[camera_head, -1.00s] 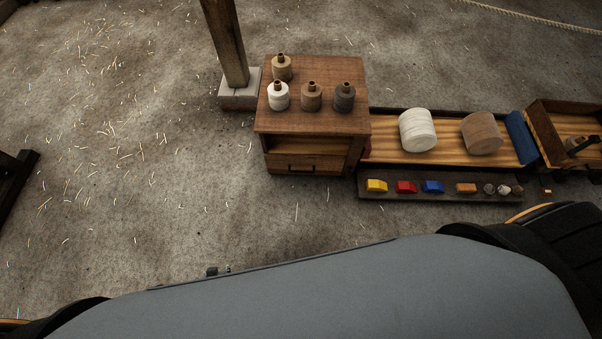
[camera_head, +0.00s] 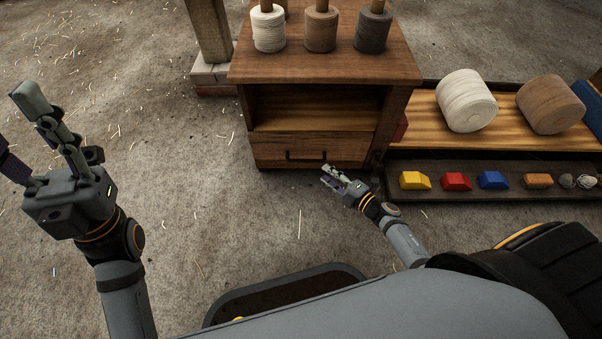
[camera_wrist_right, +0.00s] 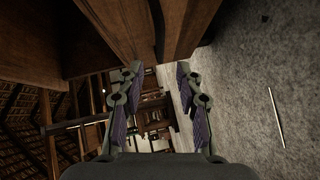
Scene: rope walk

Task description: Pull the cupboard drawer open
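The wooden cupboard (camera_head: 330,62) stands in the upper middle of the head view, with an open shelf above a drawer (camera_head: 272,149). The drawer looks shut, its front about flush with the cupboard. Its dark bar handle (camera_head: 306,157) is in the middle of the front. My right gripper (camera_head: 328,176) is open and empty, low in front of the drawer, just below and right of the handle, apparently apart from it. In the right wrist view its fingers (camera_wrist_right: 160,70) are spread, with dark wood above. My left gripper (camera_head: 13,118) is open and empty at the far left.
Several twine spools, including a white one (camera_head: 268,30), stand on the cupboard. To its right are a low bench (camera_head: 425,115) with two large rolls and a dark tray (camera_head: 430,198) of coloured blocks. A post (camera_head: 208,30) stands behind left. The floor in front is clear.

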